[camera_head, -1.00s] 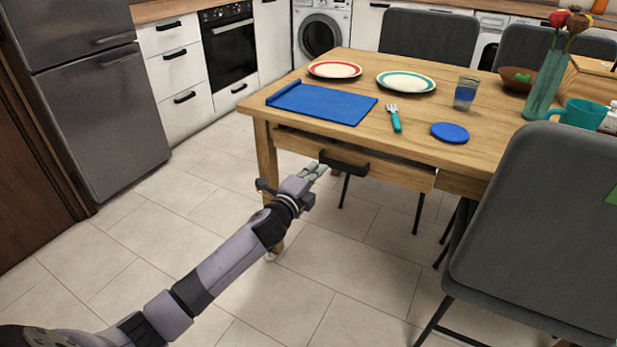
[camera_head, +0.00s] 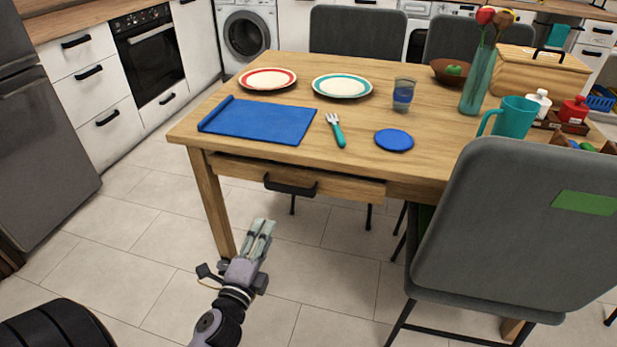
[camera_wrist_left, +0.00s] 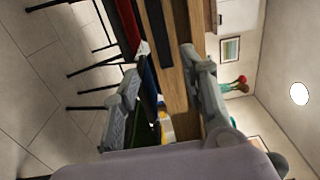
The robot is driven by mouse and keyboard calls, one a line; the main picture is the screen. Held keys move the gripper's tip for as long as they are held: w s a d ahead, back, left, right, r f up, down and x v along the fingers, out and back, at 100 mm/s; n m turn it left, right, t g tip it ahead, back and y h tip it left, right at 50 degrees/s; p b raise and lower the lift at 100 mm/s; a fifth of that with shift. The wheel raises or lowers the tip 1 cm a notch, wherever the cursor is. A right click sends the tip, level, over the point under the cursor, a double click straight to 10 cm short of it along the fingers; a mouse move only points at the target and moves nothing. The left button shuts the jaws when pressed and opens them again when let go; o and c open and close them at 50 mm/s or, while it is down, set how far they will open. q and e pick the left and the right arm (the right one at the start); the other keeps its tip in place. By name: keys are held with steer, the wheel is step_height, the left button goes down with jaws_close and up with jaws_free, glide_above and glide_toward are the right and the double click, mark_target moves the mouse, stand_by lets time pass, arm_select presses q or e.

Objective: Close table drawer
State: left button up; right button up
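The table drawer (camera_head: 340,188) sits under the front edge of the wooden table (camera_head: 270,172), with a dark bar handle (camera_head: 290,187) on its front. A dark gap shows above the drawer front, which seems to stand a little out from the frame; how far is hard to tell. My left gripper (camera_head: 262,228) is below and in front of the handle, apart from it and empty. In the left wrist view its two fingers (camera_wrist_left: 165,95) are spread, with parts of the table and dark and coloured things beyond them. My right gripper is not in view.
A grey chair (camera_head: 530,230) stands close at the table's right front. On the tabletop are a blue mat (camera_head: 258,120), two plates, a fork (camera_head: 336,130), a blue disc (camera_head: 394,140), a glass (camera_head: 403,94) and a teal mug (camera_head: 512,117). Floor left of the table is clear.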

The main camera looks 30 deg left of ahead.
arm_select(q)
glide_toward(287, 190)
steer(key=x, duration=0.9)
steer(key=shift+w, duration=0.15)
steer(key=shift+w+a, duration=0.1)
steer(key=shift+w, duration=0.4)
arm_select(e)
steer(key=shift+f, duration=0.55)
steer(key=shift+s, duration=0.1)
arm_select(q)
steer(key=shift+c, duration=0.4)
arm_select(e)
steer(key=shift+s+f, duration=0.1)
